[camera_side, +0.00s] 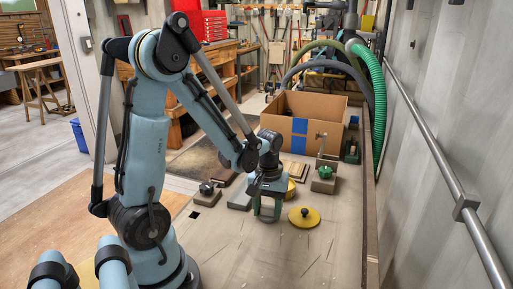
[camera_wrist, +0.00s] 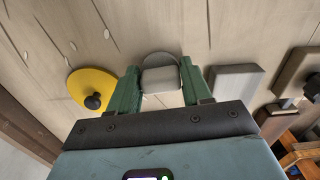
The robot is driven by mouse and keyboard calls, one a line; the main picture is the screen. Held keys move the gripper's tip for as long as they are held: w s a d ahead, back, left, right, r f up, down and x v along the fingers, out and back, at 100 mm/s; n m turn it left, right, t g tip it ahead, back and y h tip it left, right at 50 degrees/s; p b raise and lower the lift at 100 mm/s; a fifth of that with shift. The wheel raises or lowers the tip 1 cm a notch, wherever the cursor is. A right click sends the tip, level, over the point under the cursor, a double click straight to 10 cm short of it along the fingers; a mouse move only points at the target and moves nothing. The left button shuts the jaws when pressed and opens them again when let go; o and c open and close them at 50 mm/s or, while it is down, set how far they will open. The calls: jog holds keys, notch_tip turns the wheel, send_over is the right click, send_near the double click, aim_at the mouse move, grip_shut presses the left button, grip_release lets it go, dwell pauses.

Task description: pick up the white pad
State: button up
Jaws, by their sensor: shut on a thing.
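My gripper (camera_wrist: 160,70) has its two green fingers closed on the sides of the white pad (camera_wrist: 162,82). The pad shows pale grey-white between the fingers in the wrist view, with a rounded outline at its far edge. In the side view my gripper (camera_side: 267,212) points down over the workbench, with its fingertips low near the bench top. The pad is mostly hidden by the fingers there. I cannot tell whether the pad still touches the bench.
A yellow disc with a black knob (camera_side: 304,217) lies to the right of my gripper. A grey block (camera_side: 239,199) and a dark knobbed block (camera_side: 207,194) are to the left. An open cardboard box (camera_side: 335,108) stands behind. The front of the bench is clear.

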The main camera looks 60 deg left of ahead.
aim_at(269, 219)
jog(key=shift+c, duration=0.6)
jog(key=shift+r, duration=0.15)
jog(key=shift+r, duration=0.5)
jog(key=r, duration=0.1)
jog(key=d+r, duration=0.1)
jog(key=r, duration=0.1)
jog(key=shift+s+d+r, duration=0.1)
jog(key=shift+d+r, duration=0.1)
jog(key=shift+r, duration=0.05)
jog(key=s+d+r, duration=0.1)
jog(key=d+r, duration=0.5)
jog(key=d, duration=0.4)
jog(key=shift+s, duration=0.4)
jog(key=shift+r, duration=0.1)
jog(key=o, duration=0.4)
jog(key=c, duration=0.3)
